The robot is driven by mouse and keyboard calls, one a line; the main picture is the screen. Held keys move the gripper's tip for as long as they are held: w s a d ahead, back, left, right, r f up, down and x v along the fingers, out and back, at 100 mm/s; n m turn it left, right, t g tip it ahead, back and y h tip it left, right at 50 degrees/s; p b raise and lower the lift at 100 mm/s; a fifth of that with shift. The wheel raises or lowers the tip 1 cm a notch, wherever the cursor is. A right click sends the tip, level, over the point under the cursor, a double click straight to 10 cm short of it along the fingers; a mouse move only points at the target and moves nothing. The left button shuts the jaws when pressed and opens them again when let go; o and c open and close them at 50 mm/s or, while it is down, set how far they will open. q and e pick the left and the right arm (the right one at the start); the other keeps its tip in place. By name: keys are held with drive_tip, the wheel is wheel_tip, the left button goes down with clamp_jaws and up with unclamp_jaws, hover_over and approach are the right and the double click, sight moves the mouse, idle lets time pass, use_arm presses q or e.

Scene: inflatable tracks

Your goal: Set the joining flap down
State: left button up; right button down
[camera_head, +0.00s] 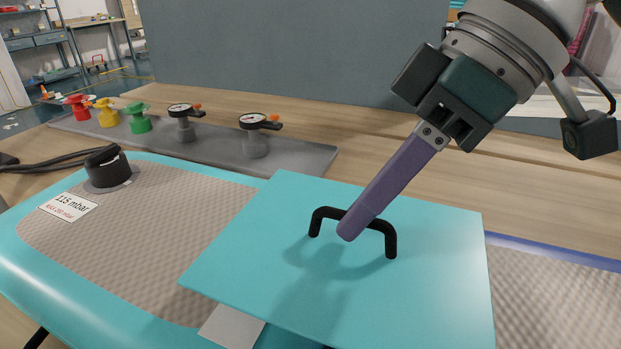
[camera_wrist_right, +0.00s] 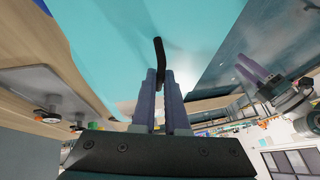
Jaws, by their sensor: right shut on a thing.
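The joining flap is a flat turquoise panel (camera_head: 430,285) with a black bar handle (camera_head: 390,240) on top. It spans the gap between two inflatable track sections; whether it touches them or hangs just above, I cannot tell. My right gripper (camera_head: 347,232) is shut on the handle's middle, its purple fingers slanting down from the upper right. The right wrist view shows the handle (camera_wrist_right: 158,55) between the fingertips, with the panel (camera_wrist_right: 110,40) beyond. My left gripper (camera_wrist_right: 247,70) shows only at the right of the wrist view, fingers apparently apart and empty.
The left track section (camera_head: 130,215) has a grey textured top, turquoise edges, a black valve cap (camera_head: 105,166) and a pressure label (camera_head: 68,206). The right section (camera_head: 560,295) is partly visible. Behind, a grey plate (camera_head: 215,150) carries coloured valves and two gauges (camera_head: 255,121).

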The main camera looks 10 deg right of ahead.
sight(357, 245)
drive_tip(key=shift+f, duration=1.75)
drive_tip(key=shift+f, duration=0.45)
drive_tip(key=c, duration=0.9)
unclamp_jaws()
drive_tip(key=shift+c, duration=0.2)
drive_tip(key=shift+r, duration=0.1)
drive_tip(key=shift+r, duration=0.3)
drive_tip(key=v, duration=1.2)
drive_tip(key=shift+r+p, duration=0.2)
drive_tip(key=shift+p, duration=0.25)
